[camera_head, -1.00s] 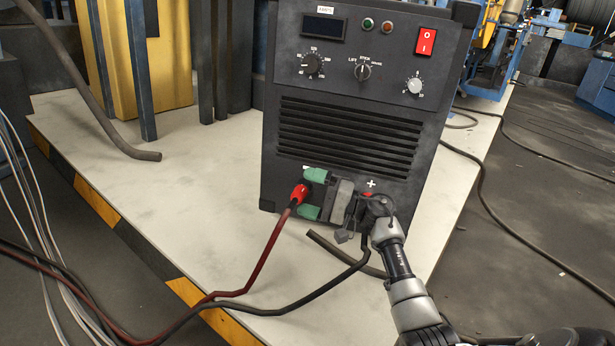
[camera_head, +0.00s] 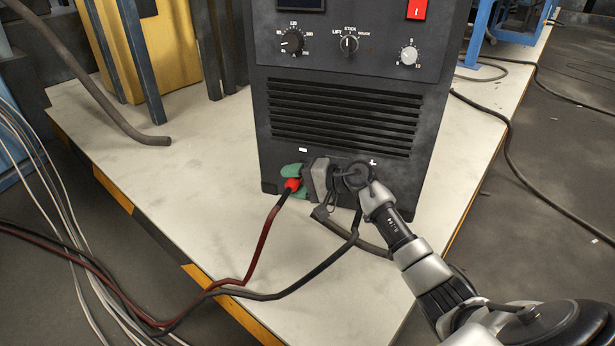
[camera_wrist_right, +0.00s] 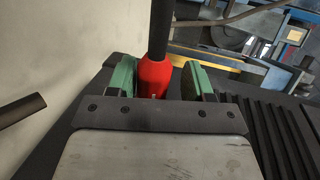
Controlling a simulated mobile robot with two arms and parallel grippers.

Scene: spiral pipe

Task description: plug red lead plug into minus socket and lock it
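The red lead plug (camera_head: 292,184) is at the lower left of the black machine's front, below the minus mark (camera_head: 303,150). Its dark red cable hangs down left. My right gripper (camera_head: 293,181) has its green fingers on either side of the plug. In the right wrist view the red plug (camera_wrist_right: 155,78) stands between the green fingers of the right gripper (camera_wrist_right: 160,78). A gap shows on the right side, so the gripper is open around it. The minus socket is hidden, so plug depth and lock cannot be told. My left gripper is out of view.
The black welding machine (camera_head: 345,120) stands on a pale platform (camera_head: 190,200) with a black and yellow edge. A black cable (camera_head: 285,294) lies across the platform beside the red one. My right arm covers the area below the plus mark (camera_head: 373,162).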

